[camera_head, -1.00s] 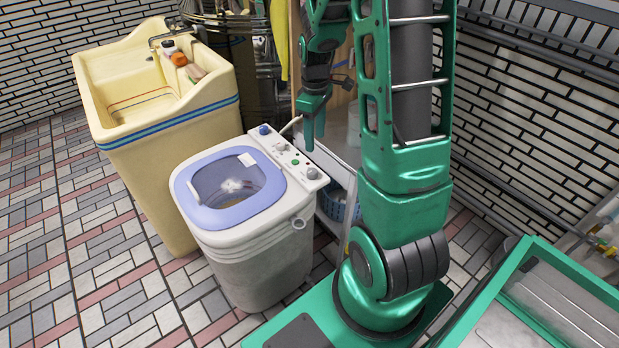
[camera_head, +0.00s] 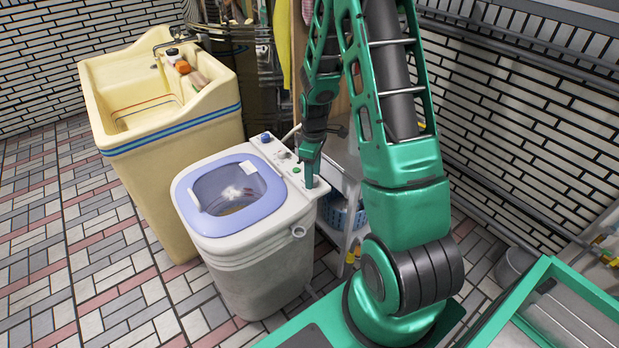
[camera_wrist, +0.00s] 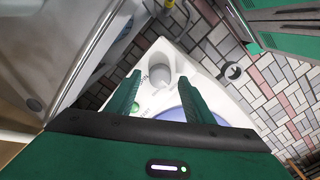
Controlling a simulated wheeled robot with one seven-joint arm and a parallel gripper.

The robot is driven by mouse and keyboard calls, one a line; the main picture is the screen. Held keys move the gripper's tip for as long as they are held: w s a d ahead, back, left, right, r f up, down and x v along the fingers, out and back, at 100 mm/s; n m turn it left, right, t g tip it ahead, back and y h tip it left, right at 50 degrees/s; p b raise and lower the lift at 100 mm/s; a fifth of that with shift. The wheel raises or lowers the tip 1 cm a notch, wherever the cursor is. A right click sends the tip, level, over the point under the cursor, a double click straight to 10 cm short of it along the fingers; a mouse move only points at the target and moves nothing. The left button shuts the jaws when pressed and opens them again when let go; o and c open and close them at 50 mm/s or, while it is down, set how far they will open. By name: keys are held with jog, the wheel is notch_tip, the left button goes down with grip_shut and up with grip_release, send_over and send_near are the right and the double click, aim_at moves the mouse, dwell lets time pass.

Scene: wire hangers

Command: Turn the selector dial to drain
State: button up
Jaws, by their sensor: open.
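A small white washing machine (camera_head: 262,255) with a blue lid (camera_head: 228,195) stands on the floor. Its slanted control panel carries a blue knob (camera_head: 265,137), a grey knob (camera_head: 281,153) and a green button (camera_head: 296,170). My gripper (camera_head: 309,184) points down over the panel's near right end and hides the dial there in the head view. In the wrist view a grey round dial (camera_wrist: 159,74) shows between the tips of my open gripper (camera_wrist: 158,80), with one finger on each side. I cannot tell whether the fingers touch it.
A yellow sink (camera_head: 165,140) with bottles stands left of the washer. A white shelf (camera_head: 345,185) with a blue basket (camera_head: 347,217) is just right of it. Tiled floor (camera_head: 90,270) is open to the left and front.

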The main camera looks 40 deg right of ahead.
jog(key=shift+f, duration=0.5)
jog(key=c, duration=1)
jog(key=shift+a, duration=0.3)
jog(key=shift+c, duration=0.2)
jog(key=shift+d+m, duration=0.2)
jog(key=shift+m, duration=0.1)
jog(key=m, duration=1.1)
jog(key=shift+s, duration=0.1)
